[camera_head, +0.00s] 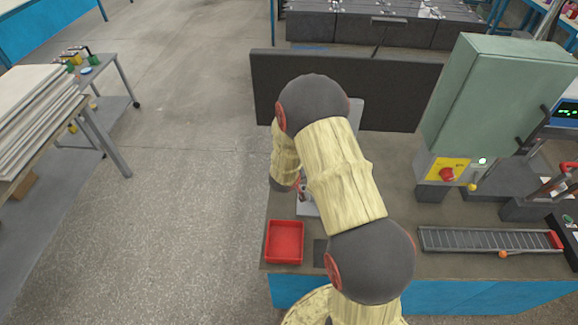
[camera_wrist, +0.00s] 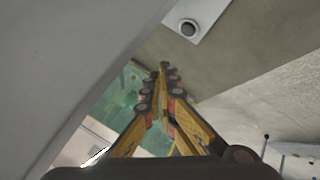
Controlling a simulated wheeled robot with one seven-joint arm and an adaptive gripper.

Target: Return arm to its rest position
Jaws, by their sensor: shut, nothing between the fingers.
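My gripper (camera_wrist: 164,72) shows in the wrist view with its yellow and black fingers drawn together at the tips, nothing between them. In the head view my arm, cream links with dark round joints, bends over the workbench (camera_head: 395,185) and hides most of the gripper. In the wrist view a pale plate with a dark round part (camera_wrist: 188,28) lies beyond the fingertips. A blurred green patch (camera_wrist: 122,92) lies to the left of the fingers.
A red tray (camera_head: 285,242) sits at the bench's front left. A grey slotted rack (camera_head: 490,240) lies at the right, below a green machine housing (camera_head: 480,95). A dark panel (camera_head: 400,95) stands behind my arm. Open floor (camera_head: 180,190) lies left of the bench.

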